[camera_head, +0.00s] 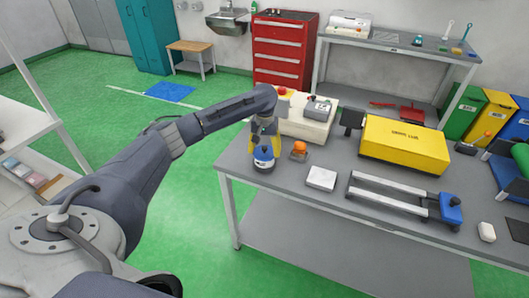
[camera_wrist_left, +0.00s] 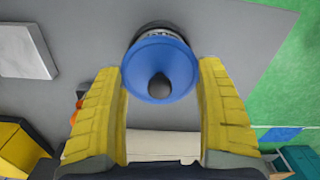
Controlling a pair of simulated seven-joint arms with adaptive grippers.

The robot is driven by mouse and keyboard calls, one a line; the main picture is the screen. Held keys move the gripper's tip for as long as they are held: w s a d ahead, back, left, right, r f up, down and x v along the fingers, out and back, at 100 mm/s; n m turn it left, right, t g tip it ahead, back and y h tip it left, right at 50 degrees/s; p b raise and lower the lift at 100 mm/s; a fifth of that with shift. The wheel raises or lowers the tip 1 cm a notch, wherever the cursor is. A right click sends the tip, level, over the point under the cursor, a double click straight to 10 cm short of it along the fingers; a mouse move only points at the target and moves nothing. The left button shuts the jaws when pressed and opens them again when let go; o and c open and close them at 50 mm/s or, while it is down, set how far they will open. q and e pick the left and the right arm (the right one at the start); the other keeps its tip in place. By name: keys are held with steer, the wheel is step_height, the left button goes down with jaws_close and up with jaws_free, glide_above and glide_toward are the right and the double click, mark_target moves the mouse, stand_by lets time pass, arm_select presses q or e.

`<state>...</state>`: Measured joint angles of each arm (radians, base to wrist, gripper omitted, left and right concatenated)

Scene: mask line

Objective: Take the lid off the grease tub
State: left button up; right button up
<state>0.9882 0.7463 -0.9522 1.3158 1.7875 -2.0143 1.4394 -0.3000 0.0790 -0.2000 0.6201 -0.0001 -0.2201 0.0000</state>
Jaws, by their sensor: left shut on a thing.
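The grease tub (camera_head: 263,164) stands near the left front corner of the grey workbench. Its round blue lid with a dark central knob (camera_wrist_left: 158,72) sits in the middle of the left wrist view, with a dark, lettered band of the tub just behind it. My left gripper (camera_head: 263,148) reaches down over the tub from above. In the left wrist view its two yellow fingers stand on either side of the blue lid and are shut on it. I cannot tell whether the lid is apart from the tub. My right gripper does not show.
Close right of the tub are an orange-topped item (camera_head: 299,149) and a white block (camera_head: 321,178). Behind is a cream box (camera_head: 308,126); farther right are a yellow box (camera_head: 405,145) and a long frame with a blue end (camera_head: 451,208). The bench's left edge is close.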

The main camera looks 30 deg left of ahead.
arm_select(q)
steer(key=shift+r, duration=0.15)
step_height(320, 180, up, 4)
steer(key=shift+r, duration=0.1)
steer(key=shift+c, duration=0.2)
step_height(320, 180, up, 4)
steer(key=shift+r, duration=0.1)
jaws_close()
step_height(320, 180, up, 11)
steer(key=shift+r, duration=0.15)
steer(key=c, duration=1.1)
jaws_free()
steer(key=o, duration=1.7)
step_height(320, 180, up, 11)
glide_above(265, 147)
steer(key=shift+a+r, duration=0.15)
steer(key=shift+r, duration=0.05)
steer(key=o, duration=0.5)
steer(key=shift+r, duration=0.3)
steer(key=shift+c, duration=0.2)
